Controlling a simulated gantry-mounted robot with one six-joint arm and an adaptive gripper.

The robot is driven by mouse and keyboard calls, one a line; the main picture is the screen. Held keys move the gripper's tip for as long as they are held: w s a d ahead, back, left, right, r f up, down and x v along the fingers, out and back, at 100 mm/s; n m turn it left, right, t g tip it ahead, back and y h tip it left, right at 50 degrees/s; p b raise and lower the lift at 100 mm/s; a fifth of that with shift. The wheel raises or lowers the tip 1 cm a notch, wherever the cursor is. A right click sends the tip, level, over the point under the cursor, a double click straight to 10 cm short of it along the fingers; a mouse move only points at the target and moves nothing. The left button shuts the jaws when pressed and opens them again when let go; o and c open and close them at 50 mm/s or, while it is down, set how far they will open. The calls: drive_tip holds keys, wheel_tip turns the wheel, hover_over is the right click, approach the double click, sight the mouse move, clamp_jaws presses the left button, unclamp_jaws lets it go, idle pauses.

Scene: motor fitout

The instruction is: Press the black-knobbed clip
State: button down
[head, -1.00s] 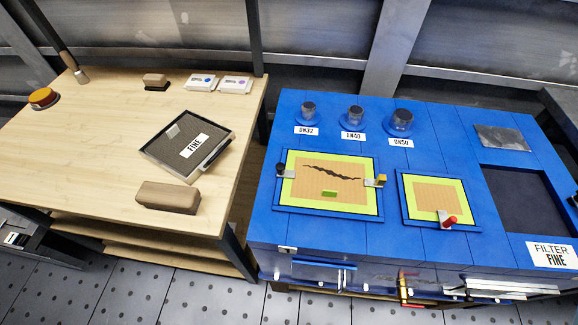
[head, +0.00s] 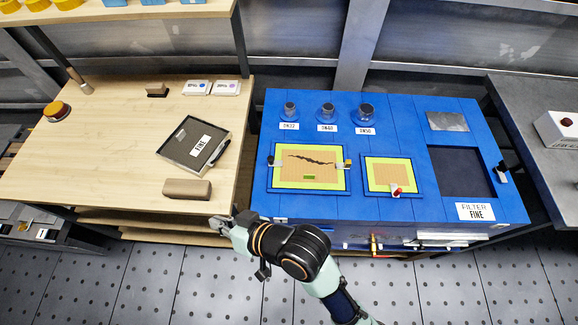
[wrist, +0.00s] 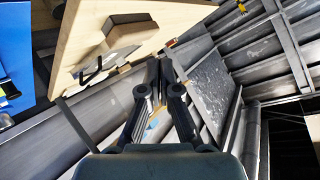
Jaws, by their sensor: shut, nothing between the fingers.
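A clip with a black knob (head: 271,160) sits at the left edge of the larger yellow-bordered panel (head: 309,182) on the blue bench. Another black-knobbed fitting (head: 503,167) stands at the right of the dark recess. A clip with a yellow knob (head: 348,164) is on the larger panel's right edge, and a red-knobbed clip (head: 397,191) is on the smaller panel. My gripper (head: 216,223) is by the front right edge of the wooden table, left of and in front of the blue bench, away from the clips. In the wrist view its fingers (wrist: 157,68) are together and empty.
The wooden table carries a FINE filter (head: 183,155), a brown block (head: 187,189) and a red-yellow button (head: 57,110). Several dark-topped fittings stand at the back of the blue bench (head: 300,208). A gap separates table and bench.

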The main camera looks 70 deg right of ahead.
sight(273, 162)
drive_tip(key=s+d+f+m+h, duration=0.1)
drive_tip(key=s+d+m, duration=0.2)
drive_tip(key=s+d+f+m, duration=0.2)
drive_tip(key=s+d+m, duration=0.1)
drive_tip(key=d, duration=0.1)
drive_tip(key=s+d+f+m+h, duration=0.1)
drive_tip(key=s+d+f+m, duration=0.1)
drive_tip(key=s+d+m, duration=0.1)
drive_tip(key=shift+d+f+t+h+p, duration=0.15)
drive_tip(key=shift+d+t+h+p, duration=0.2)
drive_tip(key=shift+d, duration=0.35)
drive_tip(key=s+d+m+h, duration=0.1)
drive_tip(key=s+m, duration=0.1)
drive_tip(key=s+d+f+m+h, duration=0.1)
drive_tip(key=s+d+m, duration=0.1)
drive_tip(key=s, duration=0.1)
drive_tip(key=s+d+f+m+h, duration=0.1)
drive_tip(key=s+d+m, duration=0.1)
drive_tip(key=s+m, duration=0.1)
drive_tip(key=shift+s+d+f+h, duration=0.15)
drive_tip(key=shift+f+h, duration=0.1)
drive_tip(key=b+x, duration=0.1)
drive_tip(key=x, duration=0.5)
drive_tip(key=b+x, duration=0.1)
drive_tip(key=x, duration=0.6)
drive_tip(key=shift+r, duration=0.25)
drive_tip(key=shift+w+d+b, duration=0.25)
drive_tip(key=shift+w+b, duration=0.1)
drive_tip(key=shift+w, duration=0.2)
drive_tip(key=shift+r, duration=0.1)
